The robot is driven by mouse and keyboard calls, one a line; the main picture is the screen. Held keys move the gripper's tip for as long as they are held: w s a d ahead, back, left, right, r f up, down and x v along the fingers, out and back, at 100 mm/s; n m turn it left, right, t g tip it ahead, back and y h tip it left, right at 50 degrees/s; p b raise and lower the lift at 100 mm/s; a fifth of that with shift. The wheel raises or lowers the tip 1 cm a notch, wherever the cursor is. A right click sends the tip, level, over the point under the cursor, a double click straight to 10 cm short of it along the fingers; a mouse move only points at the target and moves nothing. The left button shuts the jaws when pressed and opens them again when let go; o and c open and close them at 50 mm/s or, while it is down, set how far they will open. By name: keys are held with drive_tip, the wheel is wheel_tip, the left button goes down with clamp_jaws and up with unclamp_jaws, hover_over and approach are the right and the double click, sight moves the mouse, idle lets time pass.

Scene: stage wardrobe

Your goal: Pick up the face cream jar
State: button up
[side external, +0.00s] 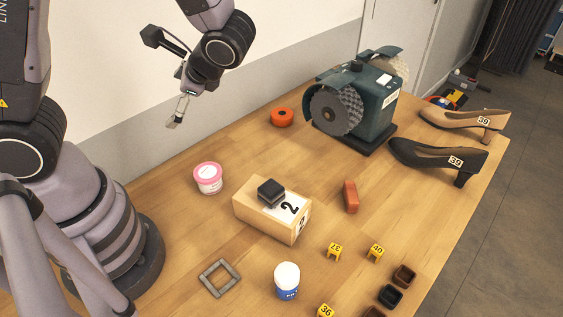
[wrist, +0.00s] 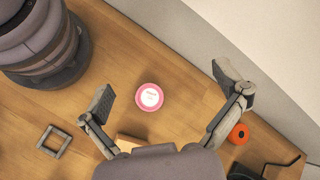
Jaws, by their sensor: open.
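A round jar with a pink lid and pink band (side external: 208,178) stands upright on the wooden table, left of the wooden block. From above in the wrist view, the pink jar (wrist: 149,97) shows a white round label on its lid. A second jar, white-capped with a blue label (side external: 287,281), stands near the front. I cannot read either label well enough to tell which is the face cream. My gripper (side external: 176,116) is open and empty, well above the table. In the wrist view, my gripper's fingers (wrist: 163,88) are spread with the pink jar between them in the picture, below and untouched.
A wooden block (side external: 262,218) bears a black box (side external: 271,192). An orange ring (side external: 283,117) and a bench grinder (side external: 360,105) stand toward the back. A grey square frame (side external: 219,278) lies in front. Shoes (side external: 440,160) stand right. Table around the pink jar is clear.

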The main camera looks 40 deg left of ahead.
wheel_tip(320, 180, down, 11)
drive_tip(key=w+d+m+t+y, duration=0.2)
drive_tip(key=m+t+y, duration=0.2)
drive_tip(key=m+y, duration=0.3)
drive_tip(key=m+t+h, duration=0.2)
drive_tip(key=m+t, duration=0.7)
drive_tip(key=m, duration=0.2)
approach(208, 165)
drive_tip(key=x, duration=0.2)
drive_tip(key=shift+w+a+f, duration=0.15)
drive_tip(key=shift+a, duration=0.2)
drive_tip(key=shift+a+f+m+t, duration=0.1)
drive_tip(key=shift+f+m+t, duration=0.1)
drive_tip(key=shift+m+t, duration=0.4)
drive_tip(key=shift+x, duration=3.6)
drive_tip(key=c, duration=1.2)
